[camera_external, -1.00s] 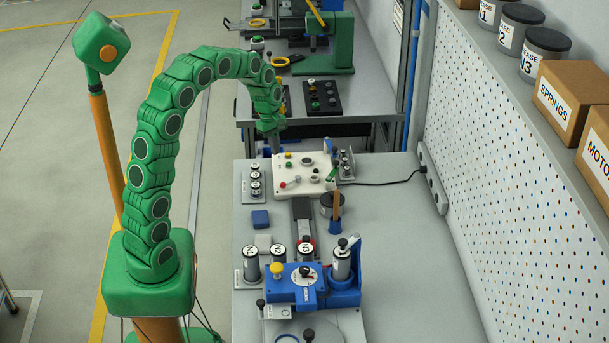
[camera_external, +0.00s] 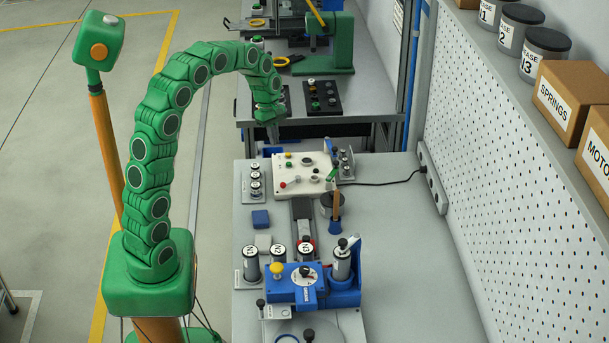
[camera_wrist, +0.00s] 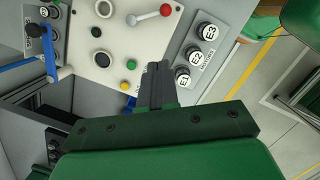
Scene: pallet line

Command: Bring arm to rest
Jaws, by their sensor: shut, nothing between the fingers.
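My gripper (camera_external: 272,132) hangs at the end of my green arm, above the far edge of the front workbench. In the wrist view my gripper (camera_wrist: 157,70) shows its two dark fingers shut together with nothing between them. Beyond the fingertips is a white control panel (camera_wrist: 125,42) with a red-tipped lever, black-ringed holes and small coloured buttons. In the external view the same white panel (camera_external: 291,182) lies on the bench, in front of and below my gripper. I see no contact between the fingers and the panel.
A rack with cylinders E1, E2 and E3 (camera_wrist: 195,62) stands beside the panel. A blue fixture (camera_external: 300,290) with several cylinders is nearer on the bench. A second bench with a green machine (camera_external: 330,50) is behind. The floor (camera_external: 50,120) at left is open.

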